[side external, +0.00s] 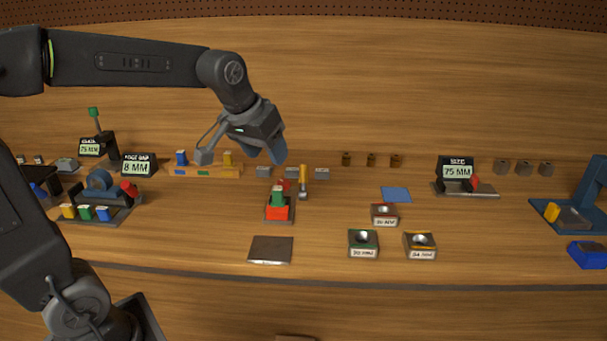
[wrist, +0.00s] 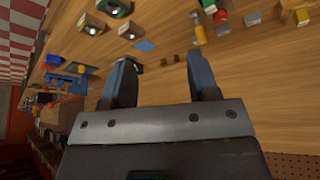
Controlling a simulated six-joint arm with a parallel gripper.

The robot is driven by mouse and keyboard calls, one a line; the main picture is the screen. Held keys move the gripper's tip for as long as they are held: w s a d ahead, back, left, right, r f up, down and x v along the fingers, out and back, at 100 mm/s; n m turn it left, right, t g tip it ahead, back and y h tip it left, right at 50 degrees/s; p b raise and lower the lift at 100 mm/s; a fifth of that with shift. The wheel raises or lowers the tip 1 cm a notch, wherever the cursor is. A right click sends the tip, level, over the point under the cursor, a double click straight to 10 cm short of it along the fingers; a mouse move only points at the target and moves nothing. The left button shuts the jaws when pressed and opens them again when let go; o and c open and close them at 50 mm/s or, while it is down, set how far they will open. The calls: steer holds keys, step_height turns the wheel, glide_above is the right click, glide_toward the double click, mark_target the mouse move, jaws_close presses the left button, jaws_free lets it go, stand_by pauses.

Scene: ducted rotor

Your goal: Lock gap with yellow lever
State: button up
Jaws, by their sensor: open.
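My gripper (side external: 275,152) is open and empty, held above the bench at centre left; both fingers show apart in the wrist view (wrist: 162,82). Several yellow parts are in view, and I cannot tell which one is the lever. A small yellow tab (side external: 68,210) stands beside green (side external: 85,212) and blue (side external: 102,213) tabs on a dark fixture at the left.
A blue fixture (side external: 590,205) with a yellow part (side external: 551,212) is far right.

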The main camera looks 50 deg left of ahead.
steer(key=w+a+f+n, duration=0.25)
steer(key=w+a, duration=0.45)
steer(key=w, duration=0.4)
steer(key=n+g, duration=0.1)
steer(key=n, duration=0.1)
glide_toward(302, 169)
steer(key=shift+m+y, duration=0.25)
steer(key=shift+y, duration=0.15)
steer(key=x, duration=0.8)
steer(key=d+x, duration=0.1)
steer(key=x, duration=0.2)
steer(key=shift+w+a+f, duration=0.15)
steer(key=shift+w+f, duration=0.05)
steer(key=shift+f, duration=0.25)
jaws_close()
